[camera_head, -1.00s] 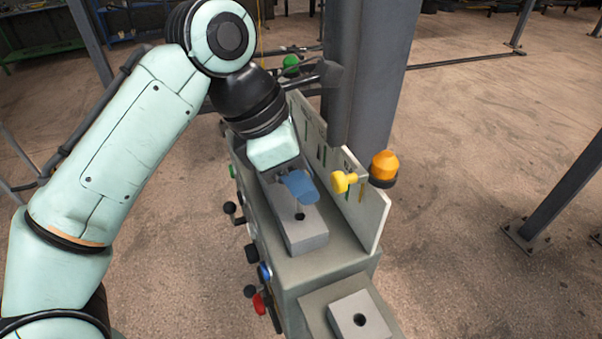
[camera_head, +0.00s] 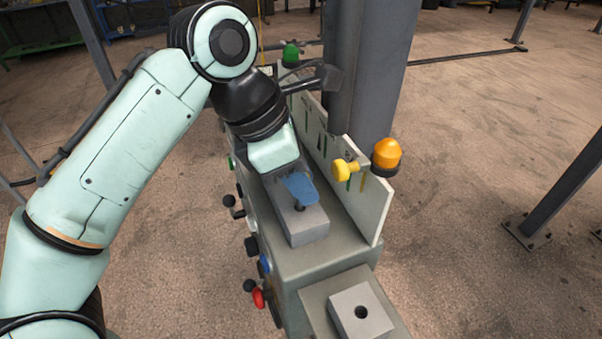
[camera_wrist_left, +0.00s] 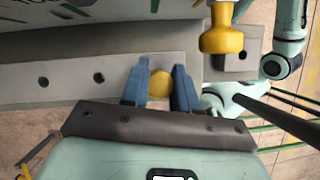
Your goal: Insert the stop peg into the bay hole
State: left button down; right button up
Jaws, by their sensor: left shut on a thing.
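My left gripper (camera_head: 299,187), with blue fingers, is low over the near end of a grey block (camera_head: 303,236). In the left wrist view its fingers (camera_wrist_left: 160,90) are shut on the round yellow head of the stop peg (camera_wrist_left: 160,84). A short dark shape shows below the fingers at the bay hole (camera_head: 299,208) in the block top. How far the peg is in the hole cannot be told. The grey bar (camera_wrist_left: 20,84) in the left wrist view has more open holes. My right gripper is not in view.
A pale upright panel (camera_head: 372,215) with a yellow knob (camera_head: 345,170) and an amber beacon (camera_head: 386,155) stands right of the block. A separate block with an open hole (camera_head: 362,312) is nearer. A steel post (camera_head: 370,70) rises behind the panel.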

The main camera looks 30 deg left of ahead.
pick_arm(q)
jog(key=shift+f+b, duration=0.45)
jog(key=shift+f, duration=0.4)
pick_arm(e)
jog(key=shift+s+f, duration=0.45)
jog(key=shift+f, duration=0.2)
pick_arm(q)
jog(key=c, duration=0.8)
grip_release()
jog(key=p+v, duration=0.4)
jog(key=v, duration=0.7)
jog(key=shift+a+r+p, duration=0.2)
jog(key=shift+r+p, duration=0.1)
jog(key=shift+r, duration=0.1)
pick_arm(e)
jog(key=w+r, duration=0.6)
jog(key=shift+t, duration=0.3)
pick_arm(q)
jog(key=shift+s, duration=0.15)
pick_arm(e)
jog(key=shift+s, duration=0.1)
pick_arm(q)
jog(key=shift+d, duration=0.1)
